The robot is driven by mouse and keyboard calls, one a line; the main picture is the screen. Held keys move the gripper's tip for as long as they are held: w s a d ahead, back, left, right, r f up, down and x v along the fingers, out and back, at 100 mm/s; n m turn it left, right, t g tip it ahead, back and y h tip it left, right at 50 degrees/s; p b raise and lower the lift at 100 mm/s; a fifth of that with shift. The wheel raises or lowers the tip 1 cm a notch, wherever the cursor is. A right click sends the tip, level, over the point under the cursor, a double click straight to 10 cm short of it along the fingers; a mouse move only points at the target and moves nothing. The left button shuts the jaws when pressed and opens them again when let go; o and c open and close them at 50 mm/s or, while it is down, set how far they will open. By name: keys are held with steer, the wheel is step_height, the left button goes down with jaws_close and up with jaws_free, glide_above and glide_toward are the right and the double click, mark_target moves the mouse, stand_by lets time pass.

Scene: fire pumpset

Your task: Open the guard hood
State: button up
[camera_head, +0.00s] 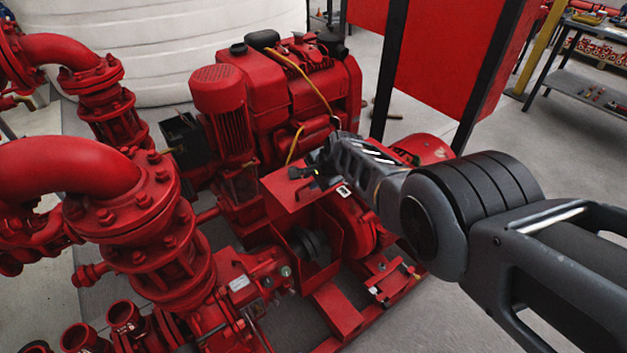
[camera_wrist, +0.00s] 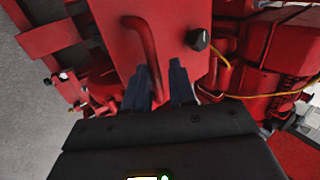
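The guard hood (camera_head: 292,198) is a red sheet-metal cover on the pumpset, in the middle of the head view. It looks raised, with the dark coupling (camera_head: 311,245) visible below it. In the wrist view the hood's red plate (camera_wrist: 180,15) carries a bent red bar handle (camera_wrist: 146,45) and a black knob (camera_wrist: 199,40). My gripper (camera_wrist: 160,85) has its two dark fingers on either side of the handle, close against it, and looks shut on it. In the head view my gripper (camera_head: 318,168) is at the hood's upper edge, with its fingertips partly hidden.
The red engine (camera_head: 275,85) with yellow cable stands behind the hood. A red motor (camera_head: 220,100) is to its left. Large red flanged pipes (camera_head: 130,210) fill the left. A red cabinet (camera_head: 440,60) stands behind my arm. Grey floor is open at right.

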steer(key=shift+o, duration=1.1)
steer(key=shift+f, duration=0.1)
steer(key=p+v, duration=0.2)
steer(key=p, duration=0.1)
steer(key=p+v, duration=0.2)
steer(key=p, duration=0.1)
steer(key=shift+p+v, duration=0.5)
steer(key=shift+v, duration=1.4)
steer(key=shift+f, duration=0.1)
